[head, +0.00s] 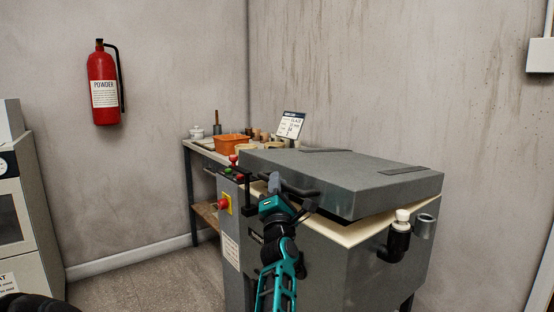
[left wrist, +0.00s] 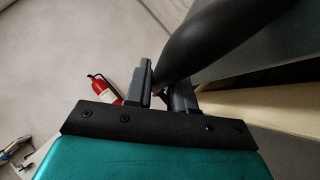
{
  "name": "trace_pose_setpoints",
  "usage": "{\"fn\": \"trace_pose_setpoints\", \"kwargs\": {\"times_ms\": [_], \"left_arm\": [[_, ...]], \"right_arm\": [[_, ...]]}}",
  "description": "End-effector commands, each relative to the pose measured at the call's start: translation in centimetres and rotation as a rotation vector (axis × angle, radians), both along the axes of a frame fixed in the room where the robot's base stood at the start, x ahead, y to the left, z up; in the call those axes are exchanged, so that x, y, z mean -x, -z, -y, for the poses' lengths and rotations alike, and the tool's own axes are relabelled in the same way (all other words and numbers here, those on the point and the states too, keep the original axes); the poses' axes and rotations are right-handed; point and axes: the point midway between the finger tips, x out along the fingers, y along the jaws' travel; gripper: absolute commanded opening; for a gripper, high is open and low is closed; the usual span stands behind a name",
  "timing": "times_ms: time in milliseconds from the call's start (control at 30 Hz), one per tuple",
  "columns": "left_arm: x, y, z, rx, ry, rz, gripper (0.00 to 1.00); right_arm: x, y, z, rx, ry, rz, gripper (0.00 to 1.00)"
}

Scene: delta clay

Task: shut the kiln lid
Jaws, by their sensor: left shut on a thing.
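The grey kiln (head: 330,262) stands at centre right with a cream rim (head: 338,232) around its top. Its thick grey lid (head: 345,178) lies low over the rim, nearly level. A dark gap shows between lid and rim along the near side, and the cream rim is partly bare there. A dark bar handle (head: 299,191) sticks out from the lid's near left edge. My left gripper (head: 286,190) is shut on this handle. In the left wrist view the fingers (left wrist: 164,92) close on the dark curved handle (left wrist: 205,42). My right gripper is not in view.
A control panel with a red button (head: 223,204) is on the kiln's left face. A workbench with an orange tub (head: 232,144) and a sign (head: 291,125) stands behind. A fire extinguisher (head: 103,88) hangs on the wall. Floor at left is clear.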

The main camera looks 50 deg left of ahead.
Motion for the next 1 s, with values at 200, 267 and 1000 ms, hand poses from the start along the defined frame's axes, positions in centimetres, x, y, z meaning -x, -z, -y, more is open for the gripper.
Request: {"fn": "trace_pose_setpoints", "kwargs": {"times_ms": [200, 267, 1000], "left_arm": [[-0.5, 4.3, 0.2, -0.002, 0.008, -0.014, 0.00], [-0.6, 5.0, 0.2, -0.003, 0.007, -0.014, 0.00], [-0.8, 7.4, 0.4, 0.003, 0.012, -0.019, 0.27]], "right_arm": [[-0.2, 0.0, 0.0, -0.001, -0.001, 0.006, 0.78], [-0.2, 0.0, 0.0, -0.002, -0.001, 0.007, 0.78], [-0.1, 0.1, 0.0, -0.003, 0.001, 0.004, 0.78]]}}
